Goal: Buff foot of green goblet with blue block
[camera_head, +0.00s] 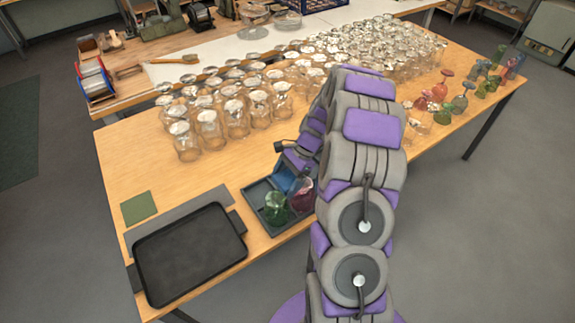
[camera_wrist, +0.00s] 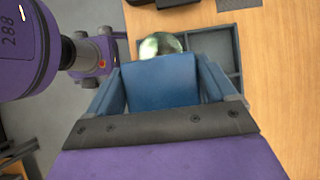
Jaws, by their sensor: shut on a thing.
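My gripper (camera_wrist: 160,100) is shut on the blue block (camera_wrist: 162,82), which fills the middle of the wrist view. In the head view, the blue block (camera_head: 285,179) shows in part over a dark compartment tray (camera_head: 252,194). The green goblet (camera_head: 276,209) stands in a near compartment of this tray. In the wrist view, a round, pale green glass part of the goblet (camera_wrist: 160,44) shows just past the block's far edge. The block hides the rest of it, and I cannot tell whether they touch. My arm hides part of the tray in the head view.
A dark pink goblet (camera_head: 303,195) stands close beside the green one. A black tray (camera_head: 190,255) lies at the table's near left, with a green square pad (camera_head: 139,207) behind it. Many clear glasses (camera_head: 237,118) crowd the back, and coloured goblets (camera_head: 460,100) stand at right.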

